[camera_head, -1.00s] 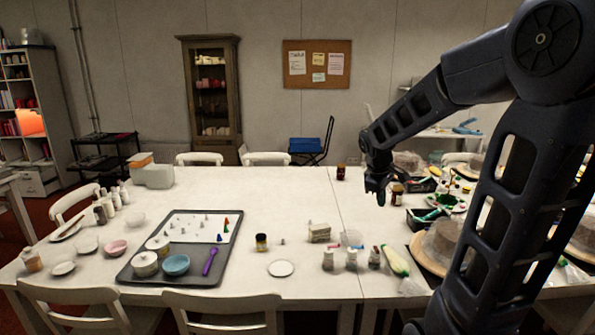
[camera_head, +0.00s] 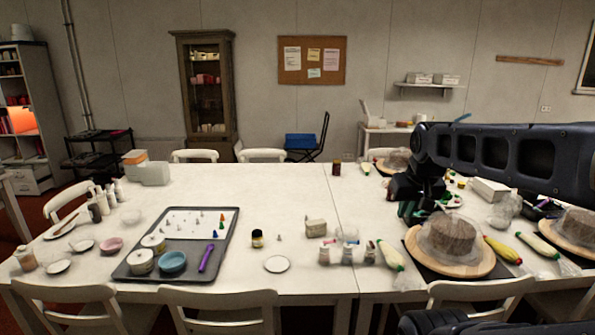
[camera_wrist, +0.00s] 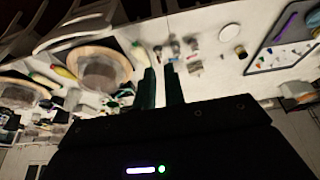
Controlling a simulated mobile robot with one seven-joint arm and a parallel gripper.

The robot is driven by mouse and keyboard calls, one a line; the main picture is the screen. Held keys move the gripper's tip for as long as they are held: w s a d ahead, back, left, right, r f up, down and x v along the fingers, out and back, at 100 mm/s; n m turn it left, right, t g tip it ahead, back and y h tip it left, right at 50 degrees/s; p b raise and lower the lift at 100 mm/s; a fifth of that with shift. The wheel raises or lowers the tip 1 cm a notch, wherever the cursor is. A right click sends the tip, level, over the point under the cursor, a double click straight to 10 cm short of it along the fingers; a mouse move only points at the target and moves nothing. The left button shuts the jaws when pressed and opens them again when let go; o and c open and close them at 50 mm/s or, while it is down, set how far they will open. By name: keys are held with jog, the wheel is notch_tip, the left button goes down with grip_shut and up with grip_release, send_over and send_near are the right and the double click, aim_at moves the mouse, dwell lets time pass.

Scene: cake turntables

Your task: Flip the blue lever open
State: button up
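No blue lever can be made out in either view. A plastic-wrapped brown cake stands on a round wooden turntable (camera_head: 423,262) at the right of the white table, and it also shows at the left of the wrist view (camera_wrist: 83,88). A second wrapped cake on a turntable (camera_head: 587,254) is at the far right. My gripper (camera_head: 411,210) is above the table, just behind and left of the nearer turntable in the head view. In the wrist view my gripper (camera_wrist: 161,78) has a narrow gap between its two fingers, with nothing held there.
A grey tray (camera_head: 222,257) with bowls and a purple tool lies on the left. Small bottles (camera_head: 347,255) and a pale squash-like piece (camera_head: 390,256) stand near the turntable. A blue box (camera_head: 300,141) is by the back wall.

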jog(key=o, duration=0.3)
jog(key=shift+w, duration=0.1)
jog(key=shift+o, duration=0.2)
jog(key=w+f+m+g+y, duration=0.1)
jog(key=w+m, duration=0.1)
jog(key=w, duration=0.7)
jog(key=shift+w+f+m+g+y, duration=0.15)
jog(key=shift+w+m+g+y, duration=0.1)
jog(key=shift+m+g+y, duration=0.05)
jog(key=w+f+m+g, duration=0.1)
jog(key=w+f+m, duration=0.2)
jog(key=w+f, duration=0.45)
jog(key=w+f+m+g, duration=0.1)
jog(key=w+f+m, duration=0.3)
jog(key=w, duration=0.7)
jog(key=w+f+m+g+h, duration=0.1)
jog(key=w+f+m+h, duration=0.1)
jog(key=w+f, duration=0.8)
jog(key=f, duration=1.1)
jog(key=shift+s+a+f, duration=0.25)
jog(key=shift+s+f, duration=0.05)
grip_shut()
